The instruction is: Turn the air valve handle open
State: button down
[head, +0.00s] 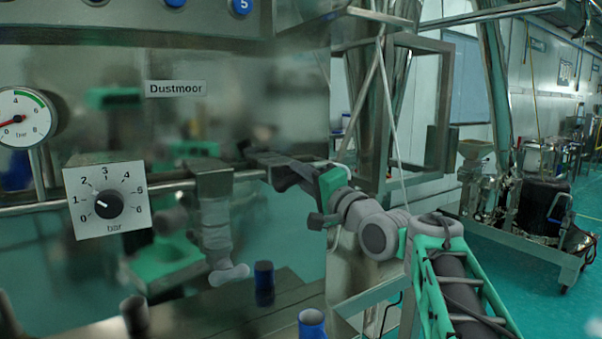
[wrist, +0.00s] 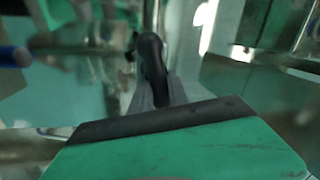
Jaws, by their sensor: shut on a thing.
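In the head view my gripper (head: 262,160) reaches in from the right to a metal air pipe (head: 170,187) on the steel machine front. Its dark fingers are shut at the pipe's right end, where the air valve handle is. The fingers largely hide the handle, and I cannot tell its angle. In the wrist view a dark curved piece (wrist: 151,58), which looks like the handle, stands ahead of my gripper's green body. It blurs together with the fingers there.
A pressure gauge (head: 22,118) at the left has its red needle near zero. A dial knob (head: 108,204) marked in bar points near the low end. A blue-topped post (head: 312,322) stands below my arm.

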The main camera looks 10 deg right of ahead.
jog(key=shift+f+m+h+p, duration=0.2)
jog(key=shift+m+h+p, duration=0.25)
jog(key=shift+m, duration=1.65)
jog(key=shift+f, duration=0.1)
jog(key=c, duration=1.3)
grip_release()
jog(key=b+v, duration=0.2)
jog(key=v, duration=0.5)
jog(key=shift+s+d+f+b, duration=0.1)
jog(key=shift+s+f+b, duration=0.1)
jog(key=shift+s+b, duration=0.2)
jog(key=shift+w, duration=0.1)
